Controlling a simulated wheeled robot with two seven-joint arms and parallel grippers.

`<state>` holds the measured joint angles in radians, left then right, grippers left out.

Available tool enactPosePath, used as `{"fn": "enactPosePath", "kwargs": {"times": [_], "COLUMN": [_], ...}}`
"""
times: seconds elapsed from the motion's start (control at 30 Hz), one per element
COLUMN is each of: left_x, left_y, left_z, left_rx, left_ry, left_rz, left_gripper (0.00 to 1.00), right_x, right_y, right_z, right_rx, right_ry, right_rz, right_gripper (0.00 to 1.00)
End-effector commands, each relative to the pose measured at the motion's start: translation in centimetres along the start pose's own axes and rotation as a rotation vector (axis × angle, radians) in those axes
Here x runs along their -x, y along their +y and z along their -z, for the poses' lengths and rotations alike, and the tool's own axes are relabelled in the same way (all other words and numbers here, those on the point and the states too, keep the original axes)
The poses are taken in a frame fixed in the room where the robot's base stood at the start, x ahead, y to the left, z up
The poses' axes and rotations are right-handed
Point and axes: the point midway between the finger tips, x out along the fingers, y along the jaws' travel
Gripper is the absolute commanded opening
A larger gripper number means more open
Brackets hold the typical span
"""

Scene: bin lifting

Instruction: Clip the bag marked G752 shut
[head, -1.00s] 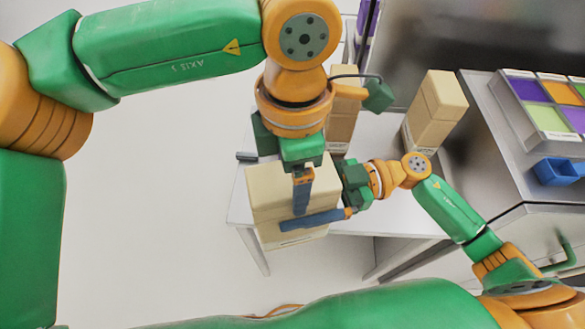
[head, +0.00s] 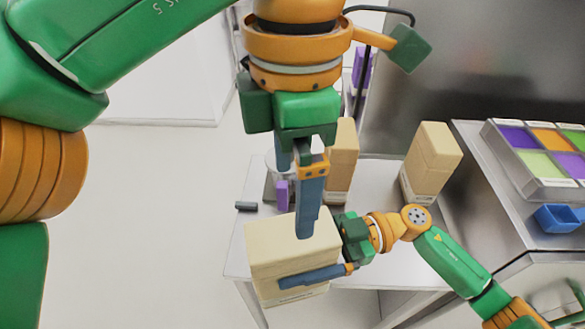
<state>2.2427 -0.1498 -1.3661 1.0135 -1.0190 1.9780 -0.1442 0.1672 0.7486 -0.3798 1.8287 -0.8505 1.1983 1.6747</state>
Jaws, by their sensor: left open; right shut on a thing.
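A beige bag (head: 285,255) with a flat, block-like top stands at the near edge of the table in the head view. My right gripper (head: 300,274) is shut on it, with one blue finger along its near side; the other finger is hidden. My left gripper (head: 296,203) is open, pointing down above and behind the bag, with its near finger overlapping the bag's top in the picture. Two similar bags stand behind, a tan one (head: 343,155) and a beige one (head: 432,160). No mark G752 is readable. I cannot tell which thing is the clip.
A small dark grey piece (head: 246,206) lies at the table's (head: 385,225) left edge. A purple piece (head: 282,195) stands behind the held bag, beside a partly hidden clear container. At right are a tray of coloured compartments (head: 548,187) and a blue bin (head: 557,218).

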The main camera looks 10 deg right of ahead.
Motion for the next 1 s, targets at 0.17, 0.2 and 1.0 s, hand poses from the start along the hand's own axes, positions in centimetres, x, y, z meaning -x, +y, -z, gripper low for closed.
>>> {"fn": "enactPosePath", "kwargs": {"times": [0.17, 0.2, 1.0], "left_x": [1.1, 1.2, 5.1], "left_y": [0.0, 0.0, 6.0], "left_z": [0.0, 0.0, -12.2], "left_rx": [0.0, -0.001, 0.523], "left_ry": [-0.001, -0.001, -1.101], "left_rz": [0.0, 0.0, 1.1], "left_gripper": [1.0, 1.0, 1.0], "right_x": [0.0, 0.0, 0.0], "right_y": [0.0, 0.0, 0.0], "right_z": [0.2, 0.2, 0.2], "right_rx": [0.002, 0.002, 0.002], "right_ry": [0.004, 0.004, 0.004], "right_rz": [0.0, 0.0, 0.0], "right_gripper": [0.0, 0.0, 0.0]}}
